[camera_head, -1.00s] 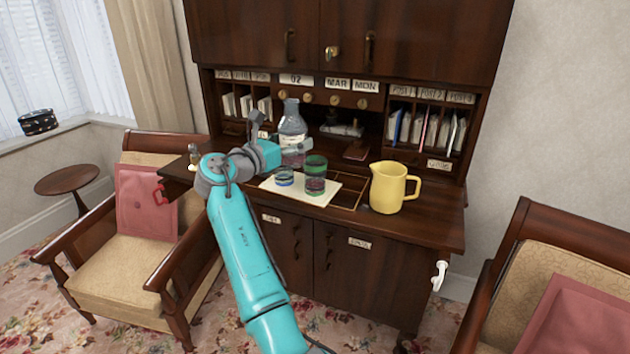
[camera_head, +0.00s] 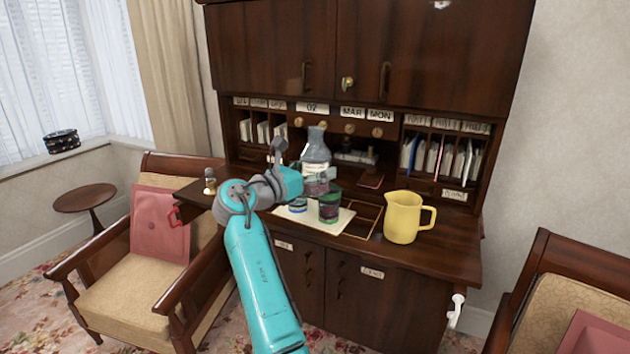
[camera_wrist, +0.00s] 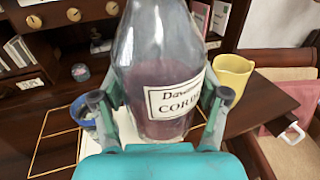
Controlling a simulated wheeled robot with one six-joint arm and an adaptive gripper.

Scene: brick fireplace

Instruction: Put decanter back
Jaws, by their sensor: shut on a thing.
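The decanter (camera_head: 316,150) is a clear glass bottle with dark red liquid and a white label, upright over the desk surface of the wooden cabinet (camera_head: 448,240). My gripper (camera_head: 322,176) is shut on it. In the wrist view the decanter (camera_wrist: 165,55) fills the middle, with a finger of my gripper (camera_wrist: 160,108) on each side. Its base is hidden behind the gripper and the glasses, so I cannot tell whether it touches the surface. A green-rimmed glass (camera_head: 330,205) and a small blue glass (camera_head: 298,203) stand in front on a white mat (camera_head: 322,228).
A yellow jug (camera_head: 403,217) stands to the right on the desk. Pigeonholes with papers (camera_head: 440,155) and a row of small drawers back the desk. Armchairs flank the cabinet, and a small bottle (camera_head: 210,182) stands at the left end.

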